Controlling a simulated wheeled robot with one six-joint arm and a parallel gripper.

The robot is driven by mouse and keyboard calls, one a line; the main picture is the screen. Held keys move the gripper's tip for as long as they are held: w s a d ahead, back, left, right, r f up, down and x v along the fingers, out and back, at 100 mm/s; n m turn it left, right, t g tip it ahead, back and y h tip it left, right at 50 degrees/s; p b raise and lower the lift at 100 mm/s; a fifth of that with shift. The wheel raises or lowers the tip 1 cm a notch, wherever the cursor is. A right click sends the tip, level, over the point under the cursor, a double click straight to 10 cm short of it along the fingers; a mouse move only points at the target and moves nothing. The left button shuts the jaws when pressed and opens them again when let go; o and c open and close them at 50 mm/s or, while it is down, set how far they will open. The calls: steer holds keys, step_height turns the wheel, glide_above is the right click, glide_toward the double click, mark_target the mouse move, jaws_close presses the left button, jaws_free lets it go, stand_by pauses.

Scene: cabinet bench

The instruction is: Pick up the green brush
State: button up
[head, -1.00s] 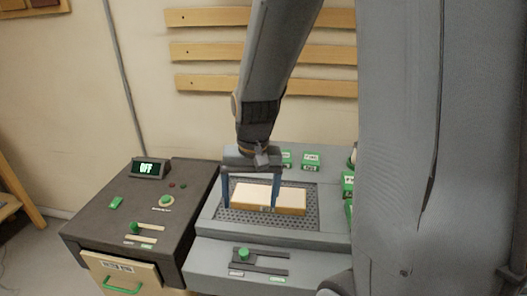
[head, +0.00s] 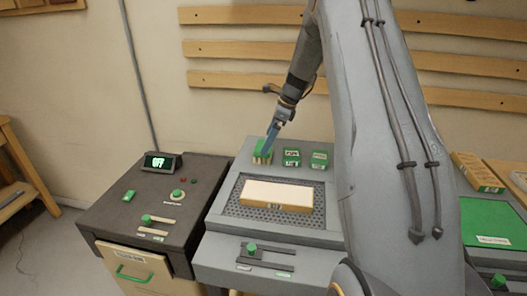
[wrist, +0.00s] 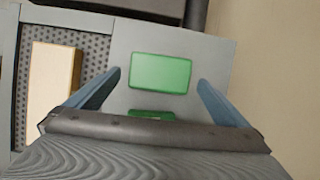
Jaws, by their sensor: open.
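The green brush (head: 262,155), a green top over pale bristles, stands at the back left of the grey bench. My gripper (head: 270,140) is directly above it, its blue fingers pointing down. In the wrist view the brush's green top (wrist: 160,73) lies between the two spread fingers of my gripper (wrist: 159,78), with a gap on each side. My gripper is open and holds nothing. How far the fingertips reach down beside the brush is hard to tell.
Two small green labelled boxes (head: 291,157) (head: 319,160) stand to the right of the brush. A pale block (head: 276,194) lies on the perforated plate (head: 235,205) in front. A dark cabinet (head: 120,205) with an OFF display stands left. The wall is behind.

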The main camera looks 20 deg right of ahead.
steer(key=shift+p+x, duration=1.05)
steer(key=shift+x, duration=1.55)
steer(key=shift+r, duration=0.1)
steer(key=c, duration=1)
